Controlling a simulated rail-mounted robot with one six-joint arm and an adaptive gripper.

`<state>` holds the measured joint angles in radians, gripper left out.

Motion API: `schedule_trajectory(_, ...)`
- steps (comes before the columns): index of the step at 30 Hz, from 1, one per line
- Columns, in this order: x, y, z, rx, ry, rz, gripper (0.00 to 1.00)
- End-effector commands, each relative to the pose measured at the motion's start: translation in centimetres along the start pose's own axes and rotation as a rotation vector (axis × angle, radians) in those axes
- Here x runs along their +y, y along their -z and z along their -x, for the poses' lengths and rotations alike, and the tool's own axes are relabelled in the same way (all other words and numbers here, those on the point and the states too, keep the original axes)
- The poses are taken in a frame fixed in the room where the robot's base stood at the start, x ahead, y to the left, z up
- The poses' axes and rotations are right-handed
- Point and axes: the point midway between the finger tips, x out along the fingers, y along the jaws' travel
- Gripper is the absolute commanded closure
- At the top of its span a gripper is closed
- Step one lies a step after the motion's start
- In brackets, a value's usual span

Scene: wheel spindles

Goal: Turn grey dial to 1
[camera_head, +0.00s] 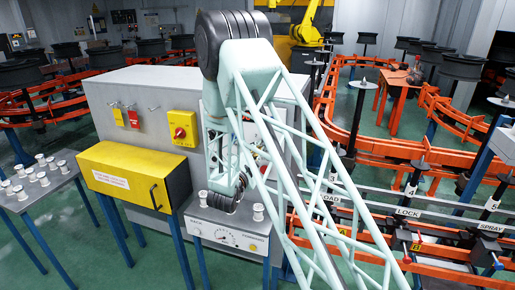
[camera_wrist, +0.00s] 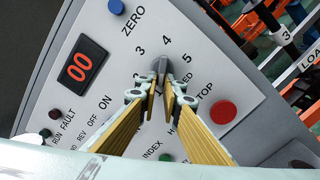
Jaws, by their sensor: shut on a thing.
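The grey dial (camera_wrist: 160,66) is on a light grey control panel (camera_wrist: 215,85) in the wrist view, with the numbers 3, 4 and 5 showing around its upper side. My gripper (camera_wrist: 160,92) is at the dial, its two fingers closed on the knob from either side. The fingers cover the lower part of the dial and some of the lettering. The dial's grey top lies just below the 4; its exact pointer direction is hard to tell. In the head view my arm hides the dial and the fingertips.
A red button (camera_wrist: 223,113) sits close to the right finger. A blue button (camera_wrist: 116,6) and a red "00" display (camera_wrist: 79,67) are at the upper left. In the head view, a yellow box (camera_head: 135,175) and a yellow switch plate (camera_head: 182,128) stand left of my arm.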

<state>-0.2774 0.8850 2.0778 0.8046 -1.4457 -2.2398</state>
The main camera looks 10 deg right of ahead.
Motion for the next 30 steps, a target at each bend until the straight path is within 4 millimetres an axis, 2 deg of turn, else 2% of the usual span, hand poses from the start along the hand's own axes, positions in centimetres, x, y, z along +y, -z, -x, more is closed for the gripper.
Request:
schedule_trajectory(5,0.3,-0.2,-0.2,-0.004,-0.004,-0.004,1.0)
schedule_trajectory(6,0.3,-0.2,-0.2,-0.004,-0.004,-0.004,0.91)
schedule_trajectory(10,0.2,-0.2,-0.2,-0.004,-0.003,-0.003,0.8)
schedule_trajectory(23,0.1,-0.1,0.2,-0.001,-0.001,-0.002,0.8)
schedule_trajectory(30,0.1,0.1,1.8,0.002,-0.001,-0.002,0.8)
